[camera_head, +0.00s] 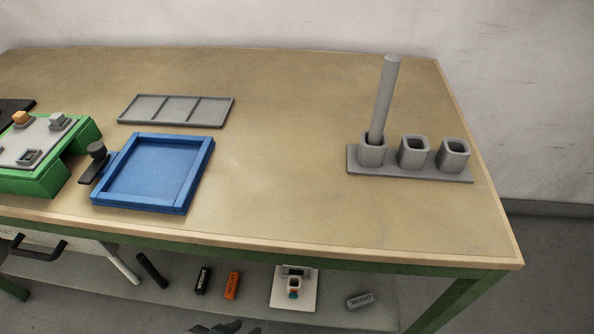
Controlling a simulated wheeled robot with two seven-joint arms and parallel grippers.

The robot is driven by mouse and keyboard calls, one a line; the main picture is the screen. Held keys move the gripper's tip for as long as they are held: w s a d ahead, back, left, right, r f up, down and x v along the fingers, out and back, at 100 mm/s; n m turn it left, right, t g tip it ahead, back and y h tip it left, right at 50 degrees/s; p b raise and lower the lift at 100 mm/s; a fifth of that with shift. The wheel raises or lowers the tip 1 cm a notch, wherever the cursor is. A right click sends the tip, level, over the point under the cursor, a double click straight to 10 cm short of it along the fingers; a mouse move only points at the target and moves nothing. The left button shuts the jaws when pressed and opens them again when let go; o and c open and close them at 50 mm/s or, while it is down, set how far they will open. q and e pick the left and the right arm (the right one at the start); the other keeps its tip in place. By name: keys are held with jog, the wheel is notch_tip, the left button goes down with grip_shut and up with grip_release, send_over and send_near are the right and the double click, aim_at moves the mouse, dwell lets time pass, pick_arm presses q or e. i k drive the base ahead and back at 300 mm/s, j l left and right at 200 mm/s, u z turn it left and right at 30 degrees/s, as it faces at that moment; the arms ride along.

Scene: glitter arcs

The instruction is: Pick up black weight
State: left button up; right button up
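The black weight (203,281) is a small black block with white "WEIGHT" lettering. It lies on the lower shelf (330,290) under the table, just left of an orange weight (232,285). My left gripper (226,328) shows only as a dark grey shape at the bottom edge, below and slightly right of the black weight and apart from it in the picture. Most of it is cut off, so its fingers cannot be judged. My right gripper is not in view.
The table's front edge (300,253) overhangs the shelf. A black rod (152,270) and a white rod (122,265) are left of the weights. A white device (294,300) and grey weight (360,300) are right. A blue tray (178,205) and grey holder (410,174) stand above.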

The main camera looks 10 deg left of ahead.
aim_at(202, 281)
jog(key=u, duration=1.25)
jog(key=z, duration=1)
jog(key=k+j+z, duration=0.1)
jog(key=j, duration=0.3)
jog(key=k+j, duration=0.35)
jog(key=j+z, duration=0.05)
